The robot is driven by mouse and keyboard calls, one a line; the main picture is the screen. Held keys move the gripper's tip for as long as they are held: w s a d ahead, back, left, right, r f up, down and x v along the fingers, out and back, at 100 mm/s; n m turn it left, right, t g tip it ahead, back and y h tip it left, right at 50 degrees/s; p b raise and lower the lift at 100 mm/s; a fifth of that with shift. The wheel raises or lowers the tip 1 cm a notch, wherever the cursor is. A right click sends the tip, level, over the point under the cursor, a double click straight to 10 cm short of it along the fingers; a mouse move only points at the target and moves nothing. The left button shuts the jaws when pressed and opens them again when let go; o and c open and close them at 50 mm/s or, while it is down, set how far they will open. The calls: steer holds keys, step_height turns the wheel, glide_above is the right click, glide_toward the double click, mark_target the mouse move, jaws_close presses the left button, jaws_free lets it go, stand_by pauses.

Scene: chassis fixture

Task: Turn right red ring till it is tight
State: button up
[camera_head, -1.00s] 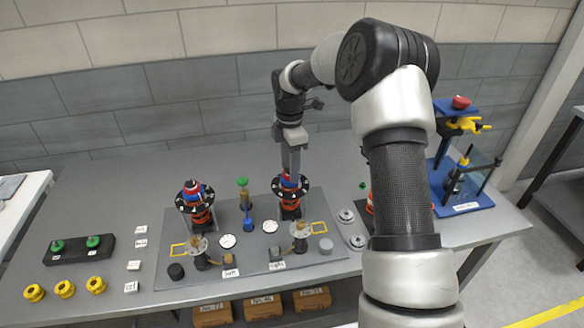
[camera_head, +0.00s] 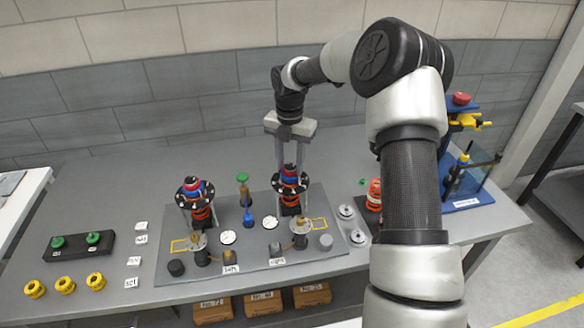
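The right fixture (camera_head: 290,204) stands on the grey plate behind a small white tag. It has a black disc (camera_head: 290,188) with pale marks, a red and blue top part (camera_head: 290,173), and orange-red coils below. Which of these is the red ring is too small to tell. My gripper (camera_head: 290,176) points down over this fixture. Its two long grey fingers stand apart, one on each side of the red and blue part. Whether they touch anything is too small to tell. The similar left fixture (camera_head: 195,196) stands apart from my gripper.
A green-topped post (camera_head: 243,182) and a blue piece (camera_head: 248,218) stand between the fixtures. Brass parts (camera_head: 300,228) stand in front. An orange-red object (camera_head: 374,192) is close to my arm on the right. A blue stand (camera_head: 465,185) is farther right.

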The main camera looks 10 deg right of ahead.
steer(key=c, duration=0.6)
steer(key=shift+o, duration=0.2)
steer(key=m, duration=0.3)
steer(key=shift+m, duration=0.4)
steer(key=m, duration=0.3)
steer(key=shift+m+b, duration=0.3)
steer(key=shift+m, duration=0.1)
steer(key=m, duration=0.9)
steer(key=shift+m+b, duration=0.35)
steer(key=shift+m, duration=0.05)
steer(key=o, duration=0.8)
